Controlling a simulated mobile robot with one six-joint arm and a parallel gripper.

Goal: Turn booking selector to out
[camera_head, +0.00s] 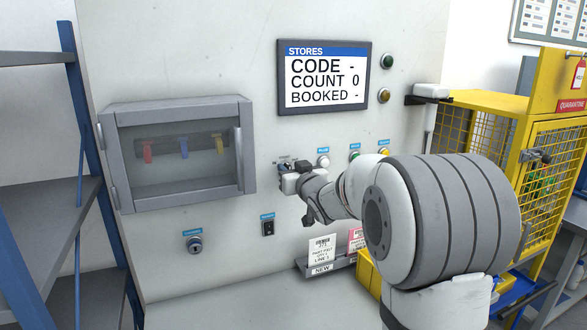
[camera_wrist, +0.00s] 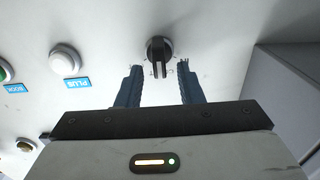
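The booking selector is a dark round knob with a raised grip bar (camera_wrist: 158,58), on the pale panel in the wrist view. Its bar points down in that view, towards my gripper. Small markings beside it are too small to read. My gripper (camera_wrist: 160,68) is open, with one dark finger on each side of the bar and a gap at each side. In the head view my gripper (camera_head: 286,176) is close to the panel, left of the white button, and largely hides the selector. The stores display (camera_head: 325,77) reads CODE -, COUNT 0, BOOKED -.
A white button (camera_wrist: 65,60) labelled PLUS is beside the selector. Green (camera_head: 354,157) and yellow (camera_head: 384,153) buttons stand further right. A glazed cabinet (camera_head: 180,150) is left of my gripper. A key switch (camera_head: 195,244) and black rocker switch (camera_head: 268,228) are below. A yellow cage (camera_head: 545,150) stands right.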

